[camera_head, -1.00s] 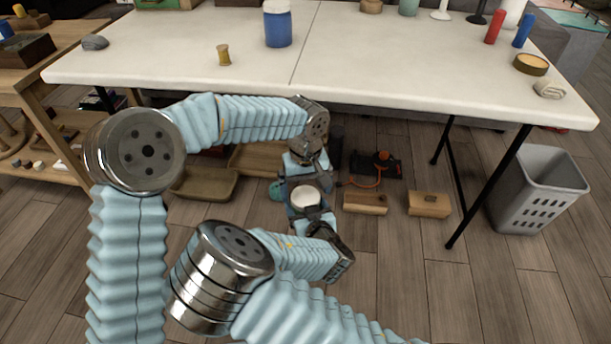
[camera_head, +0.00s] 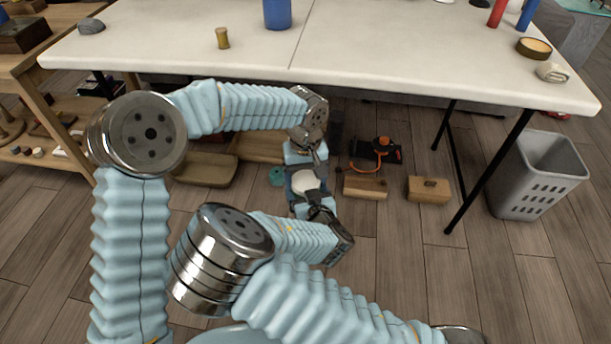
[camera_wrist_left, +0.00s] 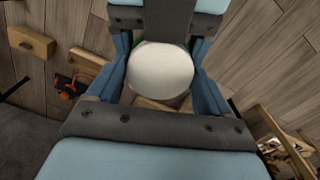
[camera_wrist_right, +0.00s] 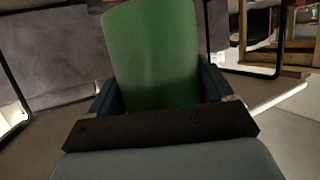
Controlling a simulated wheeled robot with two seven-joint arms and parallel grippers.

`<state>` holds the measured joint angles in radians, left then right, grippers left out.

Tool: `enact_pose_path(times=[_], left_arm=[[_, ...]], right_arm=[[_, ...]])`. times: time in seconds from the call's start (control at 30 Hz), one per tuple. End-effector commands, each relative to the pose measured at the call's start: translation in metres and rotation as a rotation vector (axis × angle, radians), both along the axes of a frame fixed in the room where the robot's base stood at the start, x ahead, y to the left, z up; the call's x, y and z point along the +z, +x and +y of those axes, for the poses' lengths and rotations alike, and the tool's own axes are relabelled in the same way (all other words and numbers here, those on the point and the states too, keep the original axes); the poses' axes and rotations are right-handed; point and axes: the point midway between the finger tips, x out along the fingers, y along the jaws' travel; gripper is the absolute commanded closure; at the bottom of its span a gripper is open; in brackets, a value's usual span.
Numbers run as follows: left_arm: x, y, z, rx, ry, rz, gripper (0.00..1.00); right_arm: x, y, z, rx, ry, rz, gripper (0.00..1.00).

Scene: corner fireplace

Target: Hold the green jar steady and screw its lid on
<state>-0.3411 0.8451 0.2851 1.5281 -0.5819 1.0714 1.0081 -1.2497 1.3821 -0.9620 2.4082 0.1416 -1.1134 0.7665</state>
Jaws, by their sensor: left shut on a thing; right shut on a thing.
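The green jar (camera_wrist_right: 152,55) stands upright between the fingers of my right gripper (camera_wrist_right: 160,95) in the right wrist view, shut on its side. The round white lid (camera_wrist_left: 160,70) is between the fingers of my left gripper (camera_wrist_left: 163,85) in the left wrist view. A thin green sliver of the jar (camera_wrist_left: 137,43) shows beside the lid. In the head view the lid (camera_head: 306,181) lies between my left gripper (camera_head: 305,165) and right gripper (camera_head: 318,205), in front of the table. The lid covers the jar's mouth from above; whether its threads are engaged cannot be seen.
The white table (camera_head: 400,70) stands ahead, holding a blue container (camera_head: 277,12) and a wooden spool (camera_head: 222,39). Wooden blocks (camera_head: 429,189) and an orange-and-black object (camera_head: 380,150) lie beneath. A grey basket (camera_head: 540,178) stands at right. Floor at lower right is clear.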

Motion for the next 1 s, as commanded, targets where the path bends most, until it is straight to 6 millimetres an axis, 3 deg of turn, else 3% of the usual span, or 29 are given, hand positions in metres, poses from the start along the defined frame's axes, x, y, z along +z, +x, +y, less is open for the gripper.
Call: enact_pose_path(times=[0.2, 0.37, 0.4, 0.5, 0.8, 1.0], left_arm=[[0.0, 0.0, 0.0, -0.385, -0.001, -0.001, 0.57], [0.0, 0.0, 0.0, -0.385, -0.001, -0.002, 0.57], [0.0, 0.0, 0.0, -0.385, -0.001, -0.002, 0.14], [0.0, 0.0, 0.0, -0.384, -0.002, -0.002, 0.0], [0.002, 0.0, 0.0, -0.383, -0.002, -0.002, 0.0], [0.024, 0.001, 0.0, -0.382, -0.003, -0.004, 0.0]], right_arm=[[0.0, 0.0, 0.0, 0.0, 0.0, 0.0, 1.0], [0.0, 0.0, 0.0, 0.0, 0.0, 0.0, 1.0], [0.0, 0.0, 0.0, 0.0, 0.0, 0.0, 1.0], [0.0, 0.0, 0.0, 0.0, 0.0, 0.0, 1.0], [0.0, 0.0, 0.0, 0.0, 0.0, -0.001, 1.0], [0.0, 0.0, 0.0, 0.0, 0.0, -0.001, 1.0]])
